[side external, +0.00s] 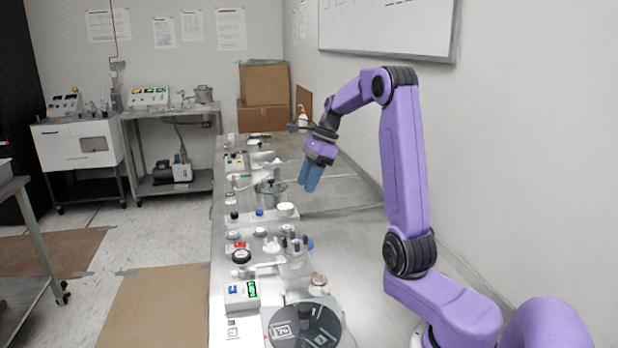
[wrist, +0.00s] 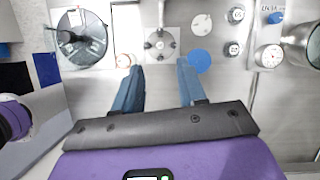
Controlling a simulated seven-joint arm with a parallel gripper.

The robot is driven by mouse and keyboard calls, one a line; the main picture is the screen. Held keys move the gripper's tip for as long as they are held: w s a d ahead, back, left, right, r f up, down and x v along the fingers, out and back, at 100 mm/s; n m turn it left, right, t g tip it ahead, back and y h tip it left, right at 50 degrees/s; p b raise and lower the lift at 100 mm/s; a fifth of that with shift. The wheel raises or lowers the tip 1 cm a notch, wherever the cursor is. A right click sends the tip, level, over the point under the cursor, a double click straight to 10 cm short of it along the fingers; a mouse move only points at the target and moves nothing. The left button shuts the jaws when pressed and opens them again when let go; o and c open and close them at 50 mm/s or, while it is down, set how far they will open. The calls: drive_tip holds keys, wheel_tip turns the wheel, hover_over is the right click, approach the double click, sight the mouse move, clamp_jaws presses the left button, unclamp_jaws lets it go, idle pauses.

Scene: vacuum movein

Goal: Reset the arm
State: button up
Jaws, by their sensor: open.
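My purple arm stands at the right of the bench in the side view. My gripper (side external: 311,176) hangs above the bench, its blue fingers pointing down and slightly left. In the wrist view my gripper (wrist: 158,80) has its two blue fingers spread apart. Nothing is between them. Beyond the fingertips lie a round metal fixture (wrist: 160,44) and a blue disc (wrist: 199,61) on the bench.
The metal bench (side external: 345,195) carries instruments along its left side. A round dark plate (side external: 304,325) is at the near end, with a glass vessel (side external: 293,262) behind it. Cardboard boxes (side external: 264,85) stand behind the bench. A whiteboard (side external: 388,26) hangs on the wall.

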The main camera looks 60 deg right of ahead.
drive_tip(key=shift+s+r, duration=0.1)
drive_tip(key=shift+r, duration=0.15)
idle(0.3)
drive_tip(key=s+a+f+n+g+h, duration=0.1)
drive_tip(key=s+a+n+g, duration=0.15)
drive_tip(key=a+n, duration=0.75)
drive_tip(key=s+a+f+n+g+h, duration=0.1)
drive_tip(key=s+a+n, duration=0.3)
drive_tip(key=a+n, duration=0.55)
drive_tip(key=s+a+f+n, duration=0.1)
drive_tip(key=s+a+n, duration=0.1)
drive_tip(key=s+n, duration=0.4)
drive_tip(key=s+a+f+n+h, duration=0.1)
drive_tip(key=s+a+f+n, duration=0.1)
drive_tip(key=s+n, duration=0.4)
drive_tip(key=s+a+f+n, duration=0.1)
drive_tip(key=s+a+n, duration=0.3)
drive_tip(key=s+n, duration=0.2)
drive_tip(key=s+t, duration=0.1)
drive_tip(key=s, duration=0.1)
drive_tip(key=shift+s+f, duration=0.25)
drive_tip(key=shift+s, duration=0.15)
